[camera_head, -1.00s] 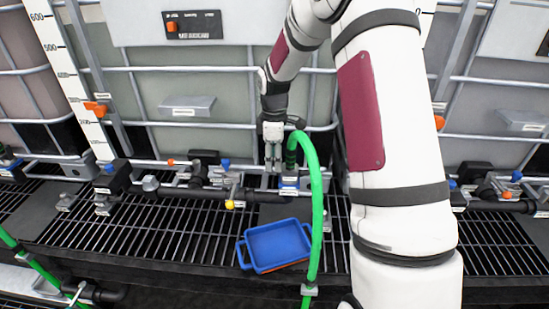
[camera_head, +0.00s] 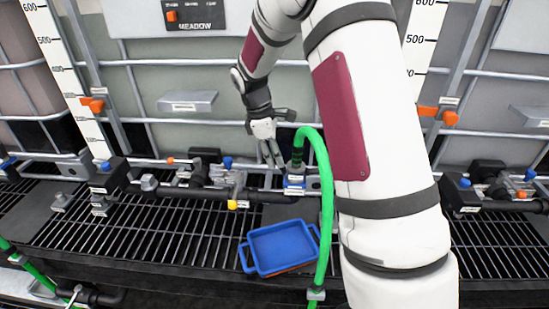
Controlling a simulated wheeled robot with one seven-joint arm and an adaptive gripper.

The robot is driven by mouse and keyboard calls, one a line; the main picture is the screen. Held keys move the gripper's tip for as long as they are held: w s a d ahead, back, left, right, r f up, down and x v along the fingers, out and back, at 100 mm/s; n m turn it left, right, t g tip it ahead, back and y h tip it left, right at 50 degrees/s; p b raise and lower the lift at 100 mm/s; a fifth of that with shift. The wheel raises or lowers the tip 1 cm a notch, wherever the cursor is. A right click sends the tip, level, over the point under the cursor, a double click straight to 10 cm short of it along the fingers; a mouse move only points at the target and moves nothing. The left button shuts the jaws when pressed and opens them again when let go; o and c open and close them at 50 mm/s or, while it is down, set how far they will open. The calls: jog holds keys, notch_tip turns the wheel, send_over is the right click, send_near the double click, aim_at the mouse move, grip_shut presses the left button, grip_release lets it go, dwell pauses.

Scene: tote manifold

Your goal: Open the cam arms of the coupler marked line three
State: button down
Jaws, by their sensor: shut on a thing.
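The coupler (camera_head: 295,181) has a blue body with a pale label too small to read, and sits on the pipework at the foot of the tank. A green hose (camera_head: 326,190) rises from its top and arches right and down. My gripper (camera_head: 273,162) is just left of the coupler, tilted, with its fingers pointing down and slightly right. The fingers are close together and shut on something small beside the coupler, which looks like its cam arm. The fingertips' contact and the coupler's far side are hidden or too small to make out.
A blue tray (camera_head: 279,247) lies on the black grating (camera_head: 140,238) below the coupler. A dark pipe with a yellow-tipped fitting (camera_head: 232,204) runs left. Tank cage bars stand behind. My own arm covers the right middle. Bare grating lies left of the tray.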

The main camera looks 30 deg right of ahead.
jog(key=shift+w+a+f+g+h+b, duration=0.35)
jog(key=shift+f+g+h+b, duration=0.2)
jog(key=shift+g+h+b, duration=0.55)
jog(key=shift+w+a+f+g+h+b, duration=0.2)
jog(key=shift+a+f+g+h+b, duration=0.35)
jog(key=shift+h+b, duration=0.9)
jog(key=shift+w+a+f+g+h+b, duration=0.3)
jog(key=shift+f+g+h+b, duration=0.3)
jog(key=shift+g+h+b, duration=0.55)
jog(key=c, duration=1.5)
grip_release()
jog(key=v, duration=1.2)
jog(key=shift+s+a, duration=0.15)
jog(key=shift+s, duration=0.1)
